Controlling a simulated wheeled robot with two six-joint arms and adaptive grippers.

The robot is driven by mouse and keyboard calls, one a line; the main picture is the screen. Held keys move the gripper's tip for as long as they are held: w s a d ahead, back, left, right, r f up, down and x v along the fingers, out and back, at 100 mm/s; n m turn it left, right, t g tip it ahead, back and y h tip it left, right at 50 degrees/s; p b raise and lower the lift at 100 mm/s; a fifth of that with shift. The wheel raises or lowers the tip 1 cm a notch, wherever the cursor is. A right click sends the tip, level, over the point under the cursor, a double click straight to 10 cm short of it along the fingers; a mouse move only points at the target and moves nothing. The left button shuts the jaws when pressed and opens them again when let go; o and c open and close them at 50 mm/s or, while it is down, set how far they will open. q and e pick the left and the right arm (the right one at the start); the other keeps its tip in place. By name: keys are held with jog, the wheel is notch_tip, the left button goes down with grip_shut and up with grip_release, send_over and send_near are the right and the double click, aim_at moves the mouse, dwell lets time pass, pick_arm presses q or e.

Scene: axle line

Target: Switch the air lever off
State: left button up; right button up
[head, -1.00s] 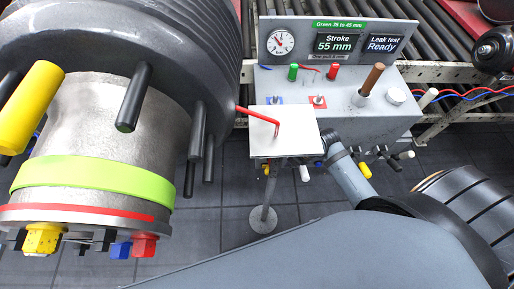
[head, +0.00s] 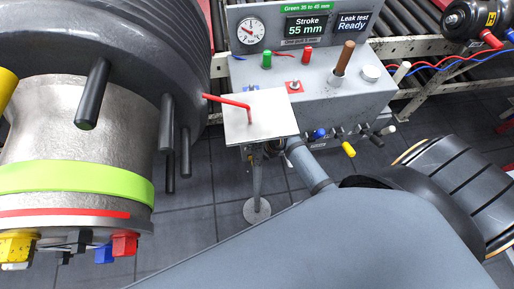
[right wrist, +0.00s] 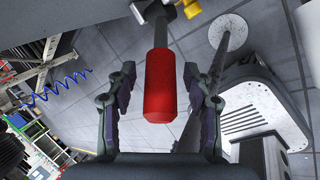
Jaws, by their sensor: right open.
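In the right wrist view a red grip (right wrist: 160,85) on a dark stem lies between the two fingers of my right gripper (right wrist: 159,78). The fingers are open, with a gap on each side of the grip. I take this grip as the air lever's handle. In the head view the grip and my right gripper are hidden, around the small white plate and my right arm. The grey test console (head: 330,110) has several coloured handles under its front edge, among them a yellow one (head: 348,149) and a blue one (head: 319,133). My left gripper is not in view.
The white plate (head: 270,125) on a stand carries a bent red rod (head: 235,103). The stand's round foot (head: 257,210) is on the floor. A large dark, ribbed part (head: 110,45) fills the left. A roller conveyor (head: 405,30) runs behind the console.

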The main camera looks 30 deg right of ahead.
grip_shut()
jog(key=shift+w+d+r+g+p, duration=0.1)
jog(key=shift+w+r+g+p, duration=0.2)
jog(key=shift+r+p, duration=0.15)
jog(key=shift+w+g, duration=0.15)
jog(key=shift+g, duration=0.25)
grip_release()
jog(key=v, duration=1.2)
jog(key=shift+d, duration=0.2)
